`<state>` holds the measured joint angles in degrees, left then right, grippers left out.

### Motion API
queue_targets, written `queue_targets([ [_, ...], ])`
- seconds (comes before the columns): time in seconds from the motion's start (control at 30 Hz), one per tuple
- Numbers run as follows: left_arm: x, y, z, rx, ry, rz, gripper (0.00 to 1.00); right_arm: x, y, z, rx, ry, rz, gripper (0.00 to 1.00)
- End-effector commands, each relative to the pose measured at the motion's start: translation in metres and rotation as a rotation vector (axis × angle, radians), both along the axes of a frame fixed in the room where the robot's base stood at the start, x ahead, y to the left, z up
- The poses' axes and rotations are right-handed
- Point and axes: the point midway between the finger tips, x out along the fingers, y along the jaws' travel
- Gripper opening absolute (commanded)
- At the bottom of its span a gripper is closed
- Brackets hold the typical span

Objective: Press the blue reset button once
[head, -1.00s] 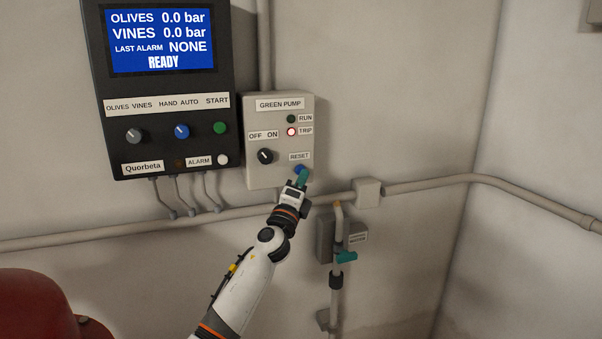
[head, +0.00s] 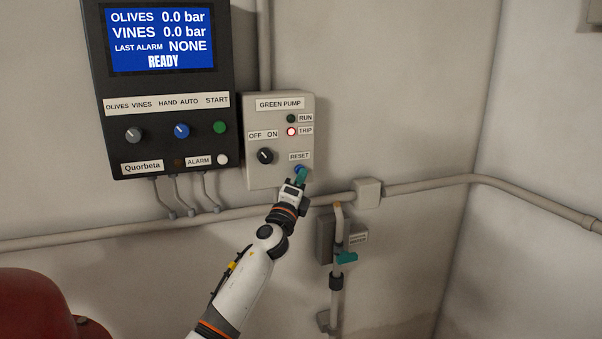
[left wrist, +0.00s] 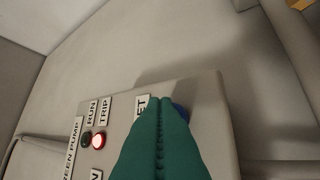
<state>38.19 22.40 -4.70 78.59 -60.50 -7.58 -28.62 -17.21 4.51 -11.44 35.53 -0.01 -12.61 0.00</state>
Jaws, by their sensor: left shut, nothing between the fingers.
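The blue reset button (head: 298,169) sits under the RESET label on the grey GREEN PUMP box (head: 258,178). My left gripper (head: 302,173) is shut, with nothing between its green fingertips, right at the button and covering part of it. In the left wrist view the shut green fingers (left wrist: 160,110) hide most of the button, and a blue edge (left wrist: 182,111) shows beside the tips. I cannot tell whether the tips touch it. The red TRIP lamp (head: 291,131) is lit and the RUN lamp (head: 291,118) is dark. My right gripper is not in view.
The OFF/ON knob (head: 265,156) is left of the button. A dark control panel (head: 165,90) with a READY screen hangs at the left. A pipe (head: 430,181) runs along the wall below the box. A teal-handled valve (head: 346,257) stands lower right.

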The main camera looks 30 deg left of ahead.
Motion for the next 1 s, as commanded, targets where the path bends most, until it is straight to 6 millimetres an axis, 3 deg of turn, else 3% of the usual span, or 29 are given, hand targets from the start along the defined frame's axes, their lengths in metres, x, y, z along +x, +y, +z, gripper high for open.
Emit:
queue_targets([
  [0.67,0.003,0.004,0.000,0.000,0.001,0.002,0.00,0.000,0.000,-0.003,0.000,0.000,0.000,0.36],
  [1.0,-0.006,-0.006,0.001,0.001,0.001,0.000,0.00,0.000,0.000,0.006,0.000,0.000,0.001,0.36],
])
